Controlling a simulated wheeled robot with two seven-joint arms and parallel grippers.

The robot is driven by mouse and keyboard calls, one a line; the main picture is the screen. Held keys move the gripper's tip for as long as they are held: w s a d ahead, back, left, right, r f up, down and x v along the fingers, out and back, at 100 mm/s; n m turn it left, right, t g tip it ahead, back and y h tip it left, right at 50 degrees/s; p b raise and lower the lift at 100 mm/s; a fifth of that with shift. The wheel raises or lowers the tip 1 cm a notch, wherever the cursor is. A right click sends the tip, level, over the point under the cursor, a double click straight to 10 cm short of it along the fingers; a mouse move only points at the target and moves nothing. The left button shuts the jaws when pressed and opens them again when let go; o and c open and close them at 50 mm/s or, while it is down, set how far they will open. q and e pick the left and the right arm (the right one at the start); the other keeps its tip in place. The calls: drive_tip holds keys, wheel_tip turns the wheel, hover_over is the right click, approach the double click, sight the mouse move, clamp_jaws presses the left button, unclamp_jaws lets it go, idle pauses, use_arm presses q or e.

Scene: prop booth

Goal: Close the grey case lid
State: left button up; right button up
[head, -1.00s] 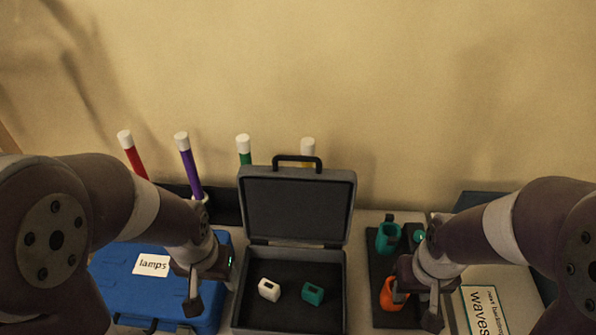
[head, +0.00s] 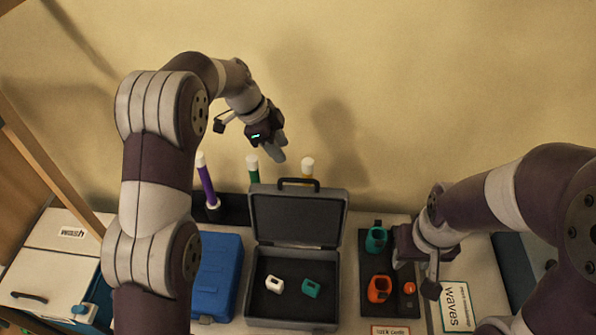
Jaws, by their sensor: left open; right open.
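The grey case (head: 246,297) stands open in the middle of the table. Its grey lid (head: 299,217) stands upright at the back, with a dark handle (head: 298,183) on its top edge. Inside the case lie a white block (head: 273,284) and a teal block (head: 311,288). My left gripper (head: 279,150) is open, raised above and behind the lid, a little left of its handle, touching nothing that I can see. My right gripper (head: 414,268) is open over the right side, beside the dark tray and apart from the case; its fingers are partly hidden.
A blue case (head: 217,278) stands left of the grey case. A dark tray (head: 367,320) at right holds a teal cup (head: 376,239) and an orange cup (head: 379,288). A white box (head: 55,250) is far left.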

use_arm(q)
drive_tip(key=b, duration=0.7)
approach(301, 180)
wheel_tip(301, 180, down, 3)
drive_tip(key=d+f+p, duration=0.3)
drive_tip(key=shift+w+f, duration=0.3)
drive_tip(key=shift+w, duration=0.05)
drive_tip(key=shift+f, duration=0.3)
drive_tip(key=shift+d, duration=0.1)
clamp_jaws()
